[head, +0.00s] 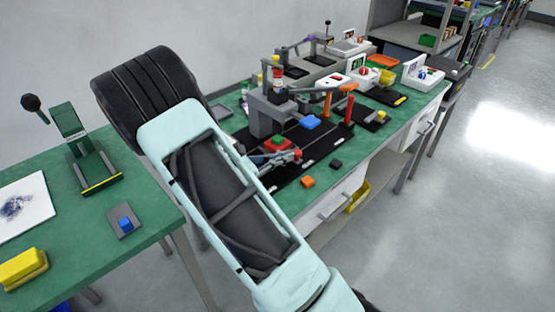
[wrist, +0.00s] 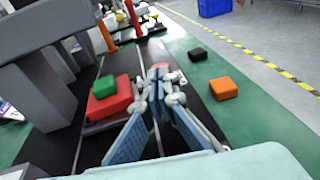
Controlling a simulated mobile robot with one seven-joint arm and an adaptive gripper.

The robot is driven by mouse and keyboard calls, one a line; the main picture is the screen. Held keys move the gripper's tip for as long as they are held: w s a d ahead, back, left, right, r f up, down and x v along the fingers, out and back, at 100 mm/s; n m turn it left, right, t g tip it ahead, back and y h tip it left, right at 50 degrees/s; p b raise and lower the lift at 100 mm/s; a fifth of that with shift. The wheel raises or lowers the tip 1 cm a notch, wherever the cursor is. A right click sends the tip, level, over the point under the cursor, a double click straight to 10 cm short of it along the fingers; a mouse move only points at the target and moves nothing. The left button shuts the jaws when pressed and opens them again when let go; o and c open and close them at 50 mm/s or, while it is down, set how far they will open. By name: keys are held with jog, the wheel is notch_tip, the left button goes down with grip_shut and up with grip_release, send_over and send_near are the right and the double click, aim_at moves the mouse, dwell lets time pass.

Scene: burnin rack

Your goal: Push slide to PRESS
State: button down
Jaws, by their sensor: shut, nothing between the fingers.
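The slide looks to be a red block (wrist: 108,104) with a smaller green block (wrist: 103,86) on top, resting on a black track plate (wrist: 85,150). In the head view the red block (head: 272,149) sits in front of the grey press frame (head: 262,118). That frame also fills the left of the wrist view (wrist: 40,75). My gripper (wrist: 159,74) is shut and empty, low over the track just right of the red block. In the head view my gripper (head: 297,156) is partly hidden by my arm. Whether it touches the block is unclear. No PRESS mark is readable.
A black piece (wrist: 197,54) and an orange block (wrist: 223,88) lie on the green bench right of my gripper. An orange post (wrist: 108,35) stands beyond the slide. A blue block (head: 310,122) and a red post (head: 349,108) stand farther along the bench.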

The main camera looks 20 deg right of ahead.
jog(key=x, duration=0.4)
jog(key=w+r+x, duration=0.1)
jog(key=x, duration=0.3)
jog(key=w+r+x, duration=0.1)
jog(key=x, duration=0.4)
jog(key=shift+r, duration=0.1)
jog(key=shift+a, duration=0.15)
